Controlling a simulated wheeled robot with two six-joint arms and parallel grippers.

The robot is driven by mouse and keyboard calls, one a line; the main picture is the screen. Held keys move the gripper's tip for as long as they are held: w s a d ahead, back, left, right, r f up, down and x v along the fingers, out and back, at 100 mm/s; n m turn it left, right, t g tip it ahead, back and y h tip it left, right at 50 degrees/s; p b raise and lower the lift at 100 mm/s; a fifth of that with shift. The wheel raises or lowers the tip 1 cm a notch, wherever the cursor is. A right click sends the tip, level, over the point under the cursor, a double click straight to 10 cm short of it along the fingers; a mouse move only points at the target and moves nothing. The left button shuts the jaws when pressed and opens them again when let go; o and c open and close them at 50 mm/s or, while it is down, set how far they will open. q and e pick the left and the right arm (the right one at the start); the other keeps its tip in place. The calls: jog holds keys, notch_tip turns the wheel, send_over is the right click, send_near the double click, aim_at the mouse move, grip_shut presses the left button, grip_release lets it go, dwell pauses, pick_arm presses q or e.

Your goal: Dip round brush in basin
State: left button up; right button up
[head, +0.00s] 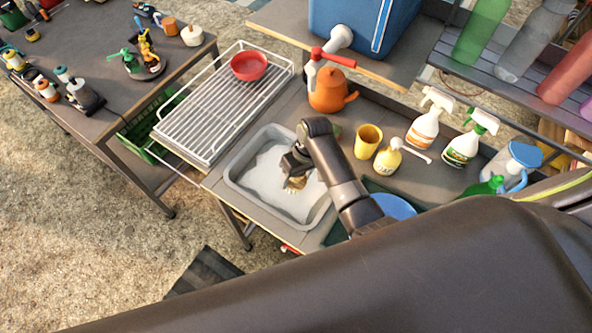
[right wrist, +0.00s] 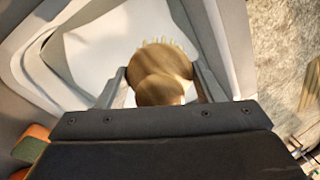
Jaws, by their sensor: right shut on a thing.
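The basin (head: 235,176) is a grey rectangular tub set in the counter, with whitish water (head: 268,180) in it. My right gripper (head: 293,180) reaches down over the basin and is shut on the round brush (head: 297,184). In the right wrist view the brush (right wrist: 160,72) shows as a round wooden body between the two fingers, with pale bristles at its far edge. The white water surface (right wrist: 95,55) lies behind it. I cannot tell whether the bristles touch the water. My left gripper is not in view.
A white wire dish rack (head: 190,125) with a red bowl (head: 249,66) stands left of the basin. A yellow cup (head: 368,141), a yellow bottle (head: 387,160) and spray bottles (head: 424,128) stand to the right.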

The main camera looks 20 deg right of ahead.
pick_arm(q)
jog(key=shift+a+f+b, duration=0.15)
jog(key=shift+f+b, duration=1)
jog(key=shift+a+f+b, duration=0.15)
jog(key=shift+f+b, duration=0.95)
jog(key=shift+b, duration=0.05)
pick_arm(e)
jog(key=shift+f, duration=4)
notch_tip(320, 180, up, 3)
jog(key=p, duration=0.3)
jog(key=shift+r+p, duration=0.15)
jog(key=shift+p, duration=0.15)
jog(key=shift+r+p, duration=0.55)
jog(key=shift+r, duration=0.25)
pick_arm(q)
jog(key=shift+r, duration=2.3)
pick_arm(e)
jog(key=shift+r, duration=3.75)
